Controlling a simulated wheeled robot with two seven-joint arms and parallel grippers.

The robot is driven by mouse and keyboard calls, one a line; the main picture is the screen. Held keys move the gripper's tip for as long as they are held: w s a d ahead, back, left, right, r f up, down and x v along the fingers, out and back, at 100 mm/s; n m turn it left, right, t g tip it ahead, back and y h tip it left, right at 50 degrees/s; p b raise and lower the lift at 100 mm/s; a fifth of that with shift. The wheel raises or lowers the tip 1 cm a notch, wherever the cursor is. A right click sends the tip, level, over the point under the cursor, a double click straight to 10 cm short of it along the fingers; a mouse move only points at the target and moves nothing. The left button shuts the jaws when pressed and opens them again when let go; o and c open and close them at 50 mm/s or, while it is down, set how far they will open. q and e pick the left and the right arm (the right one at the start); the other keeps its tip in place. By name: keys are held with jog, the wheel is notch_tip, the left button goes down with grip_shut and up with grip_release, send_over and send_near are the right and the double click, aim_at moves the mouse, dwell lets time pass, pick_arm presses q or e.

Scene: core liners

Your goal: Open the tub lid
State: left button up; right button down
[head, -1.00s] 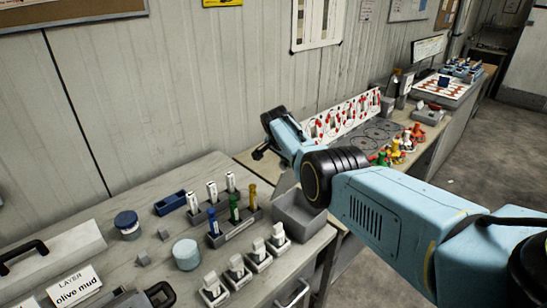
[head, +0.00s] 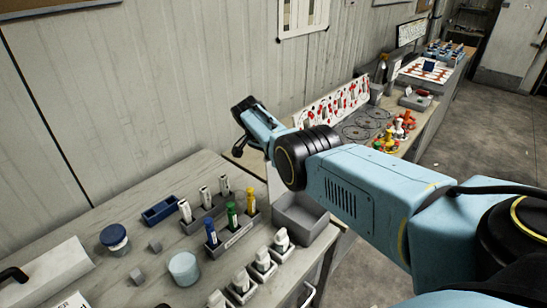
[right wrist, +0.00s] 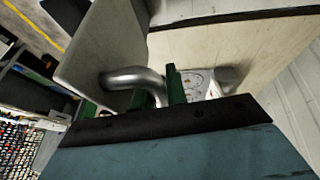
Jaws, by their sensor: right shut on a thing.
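The grey open-topped tub (head: 305,216) stands at the right end of the near bench. A pale upright panel (head: 274,186), apparently its lid, shows behind it, partly covered by my right arm. In the right wrist view a flat pale panel (right wrist: 105,45) carries a curved metal handle (right wrist: 130,77). My right gripper's green fingers (right wrist: 135,92) are shut on this handle. In the head view my right gripper (head: 243,126) is high behind the tub, its fingers too small to make out. My left gripper is not in view.
Left of the tub are a rack (head: 228,232) of coloured and white markers and a blue tray (head: 161,210). A blue-lidded jar (head: 114,238), a pale cylinder (head: 184,268) and small grey blocks stand nearer. A perforated red-and-white board (head: 335,105) stands on the bench behind.

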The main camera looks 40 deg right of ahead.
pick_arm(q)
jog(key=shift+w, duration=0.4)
pick_arm(e)
jog(key=shift+s, duration=0.1)
jog(key=c, duration=1.7)
grip_release()
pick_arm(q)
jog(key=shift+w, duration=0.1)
